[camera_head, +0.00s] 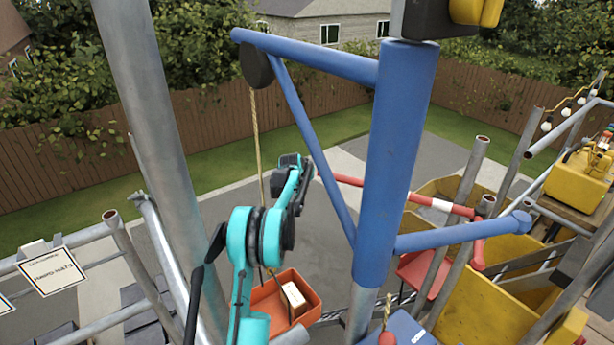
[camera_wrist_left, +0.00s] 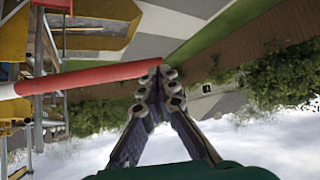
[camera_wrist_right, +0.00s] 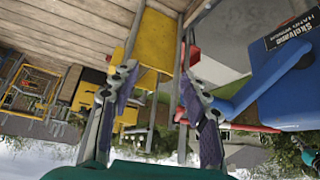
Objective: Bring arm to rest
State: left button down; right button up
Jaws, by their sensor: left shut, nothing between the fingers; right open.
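My left arm, teal and black, rises through the middle of the head view, its wrist end (camera_head: 288,175) near the hoist rope. In the left wrist view the left gripper (camera_wrist_left: 157,74) is shut and empty, fingertips together. A red and white bar (camera_wrist_left: 95,76) runs up to the fingertips there; I cannot tell whether they touch. The bar also shows in the head view (camera_head: 400,196). My right gripper (camera_wrist_right: 157,80) is open and empty in the right wrist view, its fingers wide apart. It does not show in the head view.
A blue hoist post (camera_head: 393,170) stands right of my left arm, its rope (camera_head: 256,140) hanging beside the arm. An orange tray (camera_head: 262,299) with a pale block (camera_head: 293,296) is below. Scaffold poles (camera_head: 470,170) and yellow bins (camera_head: 480,290) crowd the right.

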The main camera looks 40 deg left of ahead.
pick_arm(q)
jog(key=shift+v, duration=1.65)
